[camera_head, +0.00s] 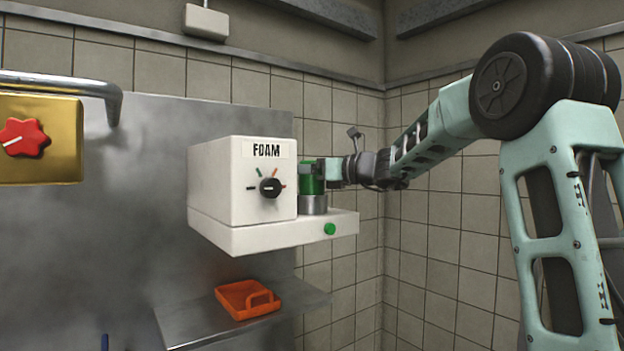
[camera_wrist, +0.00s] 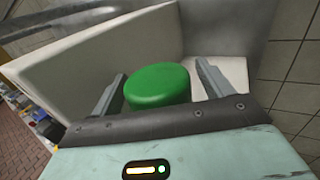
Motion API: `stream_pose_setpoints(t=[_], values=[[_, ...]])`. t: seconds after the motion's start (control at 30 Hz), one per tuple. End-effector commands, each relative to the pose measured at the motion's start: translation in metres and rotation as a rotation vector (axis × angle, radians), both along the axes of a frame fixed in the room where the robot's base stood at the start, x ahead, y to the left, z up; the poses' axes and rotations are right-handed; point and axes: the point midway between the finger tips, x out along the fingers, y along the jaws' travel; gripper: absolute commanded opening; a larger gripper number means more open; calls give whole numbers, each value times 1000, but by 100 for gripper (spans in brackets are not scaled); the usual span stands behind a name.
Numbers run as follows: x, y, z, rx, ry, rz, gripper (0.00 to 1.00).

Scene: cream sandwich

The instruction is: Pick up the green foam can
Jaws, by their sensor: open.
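The green foam can (camera_head: 311,184) stands upright on a metal cylindrical base on the ledge at the right side of the white FOAM machine (camera_head: 236,185). In the wrist view the can's round green top (camera_wrist: 157,85) shows between the two fingers. My gripper (camera_head: 318,171) has reached the can from the right. It is open, with one finger on each side of the can (camera_wrist: 160,90). A small gap shows beside the can on the right in the wrist view. The can's lower part is hidden in the wrist view.
The machine has a black dial (camera_head: 270,187) and a green button (camera_head: 330,229) on its front. An orange tray (camera_head: 246,299) lies on a metal shelf (camera_head: 190,318) below. A gold panel with a red knob (camera_head: 24,138) is at left. A tiled wall stands behind.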

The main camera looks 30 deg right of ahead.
Motion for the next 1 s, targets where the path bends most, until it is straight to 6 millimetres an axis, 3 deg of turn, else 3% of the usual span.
stream_pose_setpoints(t=[0.23, 0.4, 0.47, 0.77, 1.0], values=[[1, 0, -1, -1, 0, -1, 76], [1, 0, 0, 0, 0, -1, 29], [1, 0, 0, -1, 0, -1, 18], [1, 0, 3, -1, -3, 0, 18], [0, 1, 26, -4, -7, 0, 18]])
